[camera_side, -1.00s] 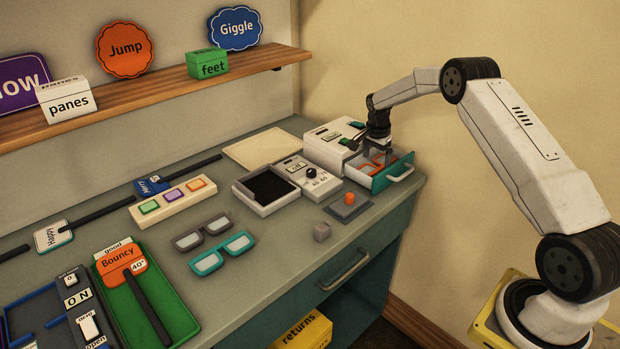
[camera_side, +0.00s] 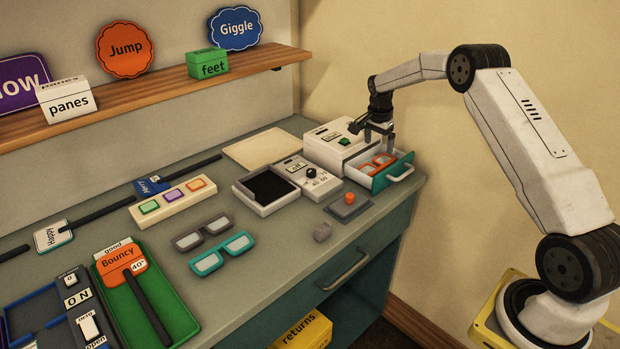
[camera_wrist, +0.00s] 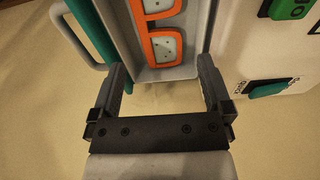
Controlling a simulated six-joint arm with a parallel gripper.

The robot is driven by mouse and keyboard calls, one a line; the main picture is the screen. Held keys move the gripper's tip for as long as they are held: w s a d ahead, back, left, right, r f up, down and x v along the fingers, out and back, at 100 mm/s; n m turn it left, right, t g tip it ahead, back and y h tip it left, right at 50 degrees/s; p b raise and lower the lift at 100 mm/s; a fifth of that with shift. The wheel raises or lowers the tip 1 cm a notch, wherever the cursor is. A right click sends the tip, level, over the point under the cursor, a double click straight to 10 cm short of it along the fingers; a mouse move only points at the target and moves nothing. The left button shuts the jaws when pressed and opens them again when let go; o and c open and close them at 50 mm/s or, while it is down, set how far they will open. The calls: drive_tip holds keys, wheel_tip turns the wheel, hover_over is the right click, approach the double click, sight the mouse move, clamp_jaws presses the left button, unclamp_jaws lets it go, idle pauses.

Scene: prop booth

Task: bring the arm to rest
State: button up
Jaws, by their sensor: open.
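My gripper (camera_side: 378,138) is open and empty, raised above the open drawer (camera_side: 392,175) of the white box. Orange glasses (camera_side: 378,162) lie in that drawer. In the wrist view the gripper's two fingers (camera_wrist: 163,80) are spread wide. The orange glasses (camera_wrist: 162,45) show beyond and between them, inside the drawer, apart from the fingers. The green drawer front (camera_wrist: 92,28) with its handle is at the upper left of that view.
The white box (camera_side: 335,143) with a green button stands behind the drawer. Air above the drawer is clear.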

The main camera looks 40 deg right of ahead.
drive_tip(key=shift+r, duration=0.5)
drive_tip(key=shift+a, duration=0.1)
drive_tip(key=shift+a+r, duration=0.15)
drive_tip(key=shift+a, duration=0.05)
drive_tip(key=s+a+r+n+t, duration=0.1)
drive_tip(key=s+a+r+n, duration=0.1)
drive_tip(key=s+a+n, duration=0.45)
drive_tip(key=s+a+r+n+t, duration=0.1)
drive_tip(key=a+r+n, duration=0.15)
drive_tip(key=a, duration=0.75)
drive_tip(key=s+a+f+n, duration=0.1)
drive_tip(key=s+a+n, duration=0.3)
drive_tip(key=s+a, duration=0.2)
drive_tip(key=s+a+f+n+y, duration=0.1)
drive_tip(key=s+a+n, duration=0.4)
drive_tip(key=s, duration=0.6)
drive_tip(key=shift+a+t, duration=0.3)
drive_tip(key=shift+a, duration=0.35)
